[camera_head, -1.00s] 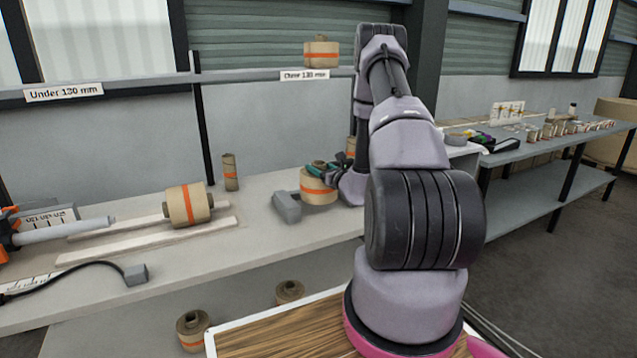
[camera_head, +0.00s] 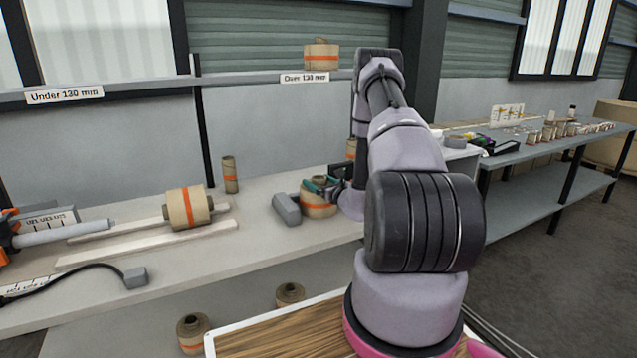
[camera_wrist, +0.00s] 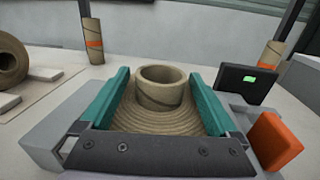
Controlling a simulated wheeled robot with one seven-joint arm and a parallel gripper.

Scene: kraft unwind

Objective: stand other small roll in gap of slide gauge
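A small brown kraft roll (camera_head: 316,211) with an orange band stands upright on the bench. In the wrist view its wound top and hollow core (camera_wrist: 162,88) show between the teal fingers. My gripper (camera_wrist: 160,100) reaches over it, one finger at each side, seemingly pressed against it. The slide gauge shows in the head view as a grey block (camera_head: 287,208) left of the roll. In the wrist view a grey jaw (camera_wrist: 42,148) lies left, and a dark display (camera_wrist: 247,84) and orange block (camera_wrist: 274,141) lie right. The roll is between these sides; its base is hidden.
A larger roll (camera_head: 188,207) lies on pale rails to the left. A thin banded tube (camera_head: 230,174) stands behind it. A roll (camera_head: 321,55) sits on the upper rail by the "Over 130 mm" label. Two rolls (camera_head: 192,331) (camera_head: 290,293) stand below the bench.

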